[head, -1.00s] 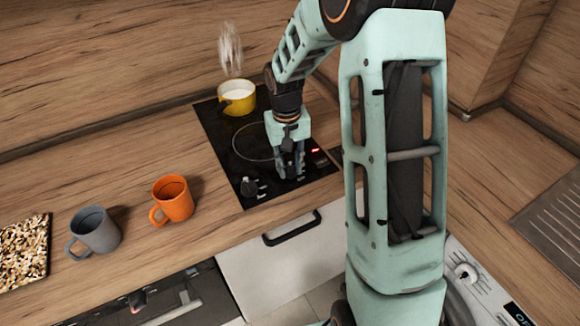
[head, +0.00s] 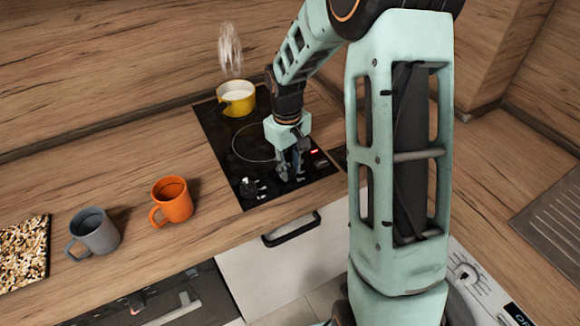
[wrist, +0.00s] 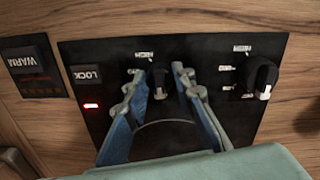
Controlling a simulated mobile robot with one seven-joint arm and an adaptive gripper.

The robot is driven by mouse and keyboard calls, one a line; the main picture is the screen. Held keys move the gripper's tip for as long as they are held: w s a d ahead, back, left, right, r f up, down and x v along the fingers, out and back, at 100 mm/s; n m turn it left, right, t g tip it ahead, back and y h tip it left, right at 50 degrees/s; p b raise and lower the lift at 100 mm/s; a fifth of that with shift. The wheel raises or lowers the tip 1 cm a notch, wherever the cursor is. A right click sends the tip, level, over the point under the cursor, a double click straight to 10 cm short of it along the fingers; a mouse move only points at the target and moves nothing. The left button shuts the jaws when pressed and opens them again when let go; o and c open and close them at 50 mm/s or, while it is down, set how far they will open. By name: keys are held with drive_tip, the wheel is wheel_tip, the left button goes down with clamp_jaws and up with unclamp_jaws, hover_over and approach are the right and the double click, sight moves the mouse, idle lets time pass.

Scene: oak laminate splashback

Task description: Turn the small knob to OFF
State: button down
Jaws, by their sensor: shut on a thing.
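The small knob (wrist: 160,78) is black with a pale pointer mark and sits on the black hob panel between my fingertips in the wrist view. Small labels surround it, too small to read. My gripper (wrist: 160,86) points down at the panel and is shut on the small knob, one finger on each side. In the head view my gripper (head: 289,174) is at the hob's front edge and hides the small knob. A larger black knob (wrist: 262,76) with a white pointer stands to the right in the wrist view, clear of my fingers.
A LOCK button (wrist: 86,74), red light (wrist: 91,106) and WARM button (wrist: 25,62) lie left of my fingers. A yellow pot (head: 237,100) steams at the hob's back. An orange mug (head: 172,199) and grey mug (head: 95,231) stand on the counter left.

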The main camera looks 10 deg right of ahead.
drive_tip(key=c, duration=1.6)
unclamp_jaws()
drive_tip(key=r, duration=1.2)
drive_tip(key=shift+s+a, duration=0.1)
drive_tip(key=shift+a, duration=0.15)
drive_tip(key=shift+r, duration=0.1)
